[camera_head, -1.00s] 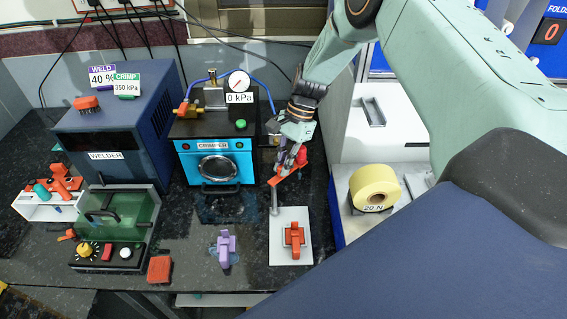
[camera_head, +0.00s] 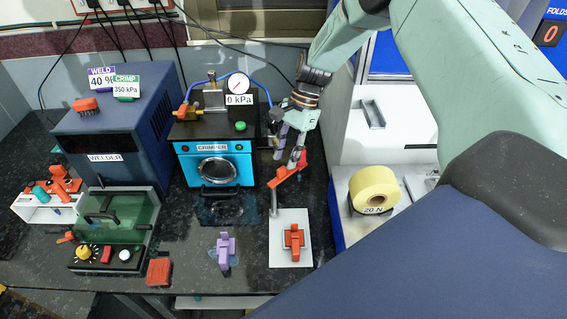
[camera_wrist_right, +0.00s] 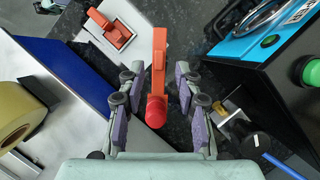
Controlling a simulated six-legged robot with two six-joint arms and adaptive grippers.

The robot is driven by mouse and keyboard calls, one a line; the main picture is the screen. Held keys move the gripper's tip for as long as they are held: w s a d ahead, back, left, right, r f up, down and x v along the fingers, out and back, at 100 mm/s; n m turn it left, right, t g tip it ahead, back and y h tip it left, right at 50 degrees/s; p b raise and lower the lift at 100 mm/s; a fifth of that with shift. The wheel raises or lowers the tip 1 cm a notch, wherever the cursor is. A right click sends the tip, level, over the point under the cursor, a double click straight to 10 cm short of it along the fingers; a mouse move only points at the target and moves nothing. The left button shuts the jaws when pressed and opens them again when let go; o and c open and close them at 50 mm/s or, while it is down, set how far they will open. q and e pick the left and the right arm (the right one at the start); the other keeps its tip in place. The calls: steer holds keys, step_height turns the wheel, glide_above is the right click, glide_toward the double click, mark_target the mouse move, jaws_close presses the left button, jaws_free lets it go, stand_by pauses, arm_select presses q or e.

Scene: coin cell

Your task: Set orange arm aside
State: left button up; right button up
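The orange arm (camera_head: 286,175) stands out beside the crimper, on a thin grey post (camera_head: 274,203). In the right wrist view the orange arm (camera_wrist_right: 158,60) runs lengthwise in the middle, with a red knob (camera_wrist_right: 155,112) at its near end. My right gripper (camera_head: 289,150) is at the knob end of the arm. In the wrist view the fingers of my right gripper (camera_wrist_right: 154,88) are apart, one on each side of the arm, with visible gaps. My left gripper is not in view.
The blue crimper (camera_head: 216,165) stands left of the arm, a tape roll (camera_head: 374,188) right of it. A white plate (camera_head: 282,262) with an orange clip (camera_head: 294,238) lies in front. A purple clip (camera_head: 224,249) and the welder (camera_head: 100,130) are further left.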

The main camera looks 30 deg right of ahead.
steer(key=v, duration=0.8)
steer(key=shift+r, duration=0.25)
steer(key=shift+d, duration=0.1)
steer(key=shift+s+f, duration=0.1)
